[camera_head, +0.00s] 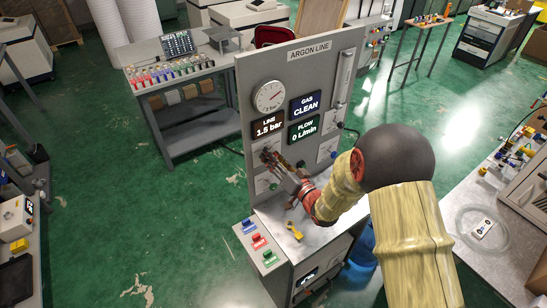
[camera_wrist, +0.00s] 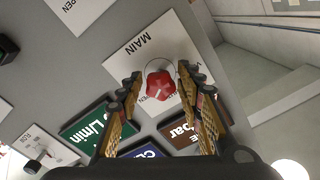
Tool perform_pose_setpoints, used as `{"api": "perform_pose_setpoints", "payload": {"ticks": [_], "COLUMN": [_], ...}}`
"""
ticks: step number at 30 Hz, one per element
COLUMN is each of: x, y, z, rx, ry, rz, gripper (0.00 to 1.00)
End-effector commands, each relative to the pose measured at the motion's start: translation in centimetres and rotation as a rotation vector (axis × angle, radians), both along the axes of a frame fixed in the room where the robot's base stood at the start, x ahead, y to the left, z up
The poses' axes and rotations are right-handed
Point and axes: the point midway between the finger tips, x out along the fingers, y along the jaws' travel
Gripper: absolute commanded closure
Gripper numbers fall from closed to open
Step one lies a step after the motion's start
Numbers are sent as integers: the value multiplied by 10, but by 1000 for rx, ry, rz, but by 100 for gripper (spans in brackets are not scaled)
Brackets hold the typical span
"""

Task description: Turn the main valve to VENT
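The main valve is a red lobed knob (camera_wrist: 161,85) on a white plate (camera_wrist: 140,52) marked MAIN on the grey panel. Other lettering, apparently OPEN, shows beside the knob and is partly covered; I cannot read a VENT mark. My gripper (camera_wrist: 158,77) is open, with one finger on each side of the knob. Whether the fingers touch it, I cannot tell. In the head view my gripper (camera_head: 272,157) is at the lower left of the argon line panel (camera_head: 245,80) and hides the knob.
The panel carries a round gauge (camera_head: 269,96), a LINE display reading 1.5 bar (camera_head: 268,127), a GAS display reading CLEAN (camera_head: 306,104) and a FLOW display reading 0 L/min (camera_head: 303,130). A yellow object (camera_head: 294,231) lies on the ledge below. Coloured buttons (camera_head: 259,242) sit at the left.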

Motion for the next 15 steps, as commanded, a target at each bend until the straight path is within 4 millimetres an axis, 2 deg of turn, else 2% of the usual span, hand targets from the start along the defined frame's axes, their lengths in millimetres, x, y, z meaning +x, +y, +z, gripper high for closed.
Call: {"api": "perform_pose_setpoints", "payload": {"ticks": [15], "x": [0], "y": [0], "z": [0], "rx": [0], "ry": [0], "rz": [0], "gripper": [95]}}
